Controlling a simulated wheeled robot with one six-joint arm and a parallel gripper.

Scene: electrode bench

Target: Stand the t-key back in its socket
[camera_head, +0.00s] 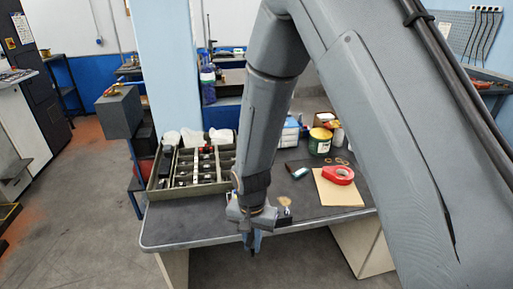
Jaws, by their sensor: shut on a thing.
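My gripper (252,242) points down at the front edge of the bench, left of the middle of the view. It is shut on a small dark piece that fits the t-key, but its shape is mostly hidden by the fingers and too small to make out. A small grey block with a tan top (284,212) stands on the bench just right of my gripper. I cannot tell whether it is the socket.
A divided tray (154,187) with small parts fills the bench's left side. A green-and-yellow can (320,142) stands behind. The bench's front left (185,225) is bare.

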